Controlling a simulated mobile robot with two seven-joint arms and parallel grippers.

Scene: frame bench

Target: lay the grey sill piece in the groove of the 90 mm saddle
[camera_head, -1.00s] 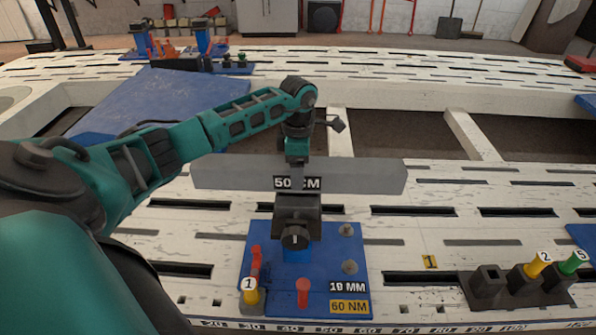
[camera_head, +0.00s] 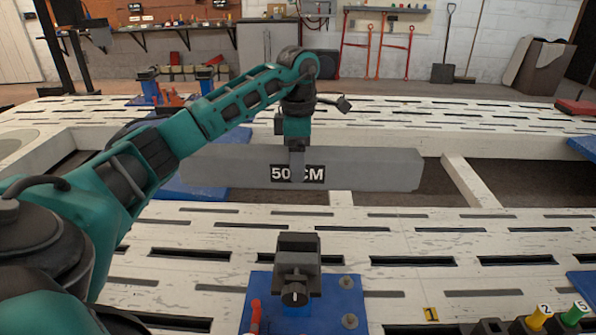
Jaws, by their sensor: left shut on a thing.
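The grey sill piece (camera_head: 372,170) is a long bar marked 50 CM, held level and lengthwise across the middle of the view. My left gripper (camera_head: 297,164) is shut on it from above near its middle; a finger covers part of the label. The bar is in the air beyond a black clamp block (camera_head: 297,262) on a blue base plate (camera_head: 341,301), apart from it. No 90 mm mark is readable, so I cannot tell which fixture is that saddle. Blue stands (camera_head: 150,88) are far back at left. My right gripper is not in view.
The white slotted bench (camera_head: 420,222) has open gaps beyond its near strip. At the lower right, a black holder (camera_head: 510,328) carries yellow and green numbered pieces. A blue panel (camera_head: 205,180) lies behind the bar at left. The slotted surface right of the clamp is mostly clear.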

